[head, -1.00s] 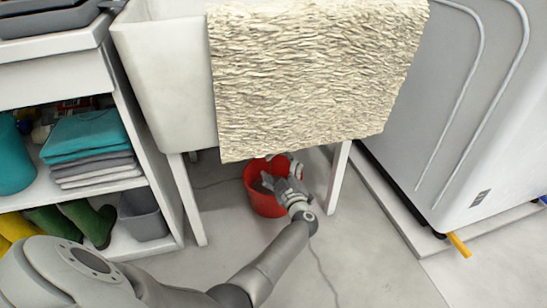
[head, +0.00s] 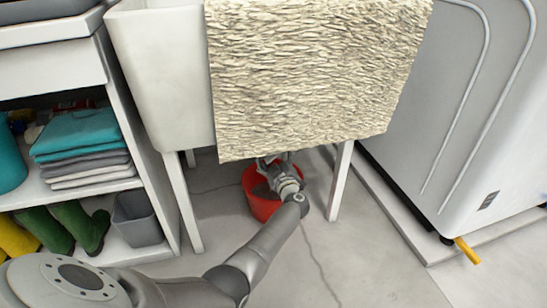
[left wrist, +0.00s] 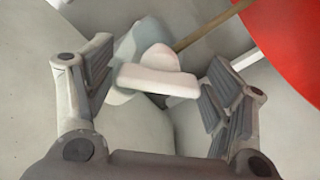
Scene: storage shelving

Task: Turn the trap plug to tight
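The trap plug (left wrist: 157,79) shows in the left wrist view as a pale bar-shaped grip on a rounded body. My left gripper (left wrist: 158,85) is open, with one finger on each side of the bar. The bar's ends lie close to the finger pads; contact is not clear. In the head view, my left gripper (head: 272,162) is under the basin, above the red bucket (head: 262,206), at the lower edge of the hanging towel. The plug is not visible there. My right gripper is not in view.
A textured cream towel (head: 310,75) hangs over the front of the white basin (head: 160,80) and hides the space behind it. White legs (head: 340,182) stand either side. Shelving with folded towels (head: 85,135) is left, a white appliance (head: 470,120) right. The front floor is clear.

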